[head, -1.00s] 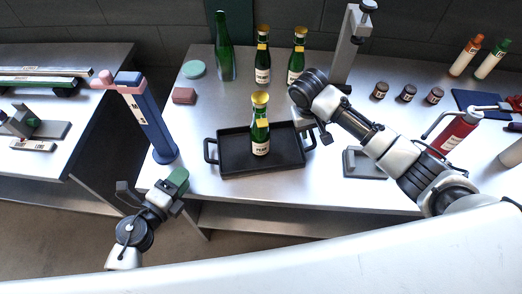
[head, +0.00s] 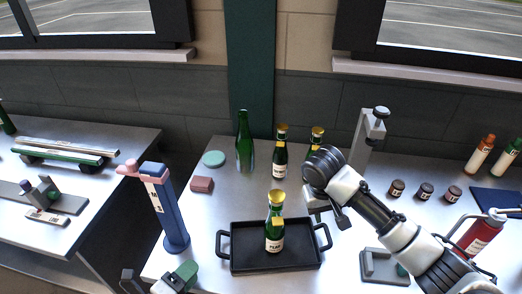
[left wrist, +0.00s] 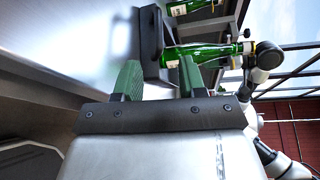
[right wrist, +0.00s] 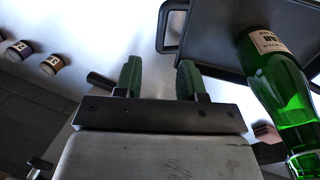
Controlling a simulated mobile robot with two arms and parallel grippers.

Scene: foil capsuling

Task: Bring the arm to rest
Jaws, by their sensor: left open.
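A green bottle with a gold top (head: 275,235) stands upright in the black tray (head: 233,262) in the head view. My left gripper (head: 178,278) is low at the bottom edge of the head view, left of the tray. Its green fingers are open and empty in the left wrist view (left wrist: 160,78), with a bottle beyond them. My right gripper (head: 314,208) is above the tray's right end, partly hidden by its own wrist. In the right wrist view its fingers (right wrist: 160,78) stand apart with nothing between them, and a green bottle (right wrist: 285,95) is to their right.
A blue post (head: 167,210) stands left of the tray. Behind are a tall green bottle (head: 244,145) and two gold-topped bottles (head: 280,155). A grey stand (head: 362,140), small jars (head: 426,191) and a red cylinder (head: 480,235) are on the right. A side table (head: 110,190) is at left.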

